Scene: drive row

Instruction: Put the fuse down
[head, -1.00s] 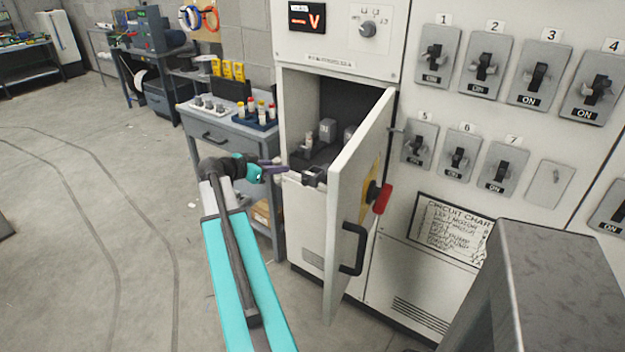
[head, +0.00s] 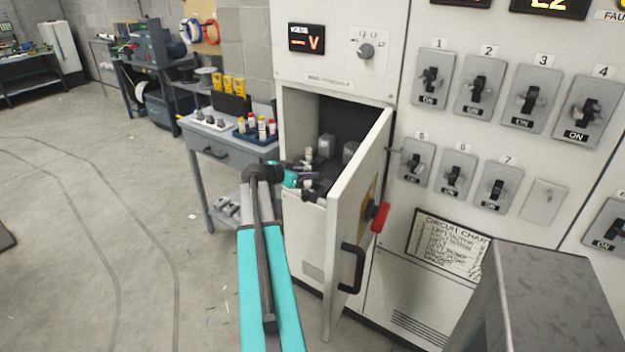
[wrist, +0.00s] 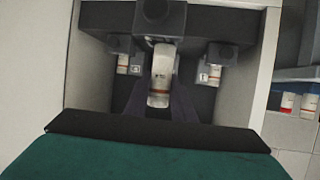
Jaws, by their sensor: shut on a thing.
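My gripper (head: 305,178) reaches into the open cabinet bay, just left of the open door (head: 352,210). In the wrist view its dark purple fingers (wrist: 160,95) are shut on a white fuse (wrist: 159,76) with an orange-red band. The held fuse is in the middle, its far end at a grey block (wrist: 155,15); I cannot tell whether it touches it. Two other fuses stand to its left (wrist: 123,64) and right (wrist: 214,72), below smaller grey blocks. In the head view my arm and the door hide much of the bay.
The door's black handle (head: 352,268) and red switch lever (head: 380,216) stick out at the right. A grey cart (head: 225,150) at the left bears a blue tray (head: 255,138) of capped fuses.

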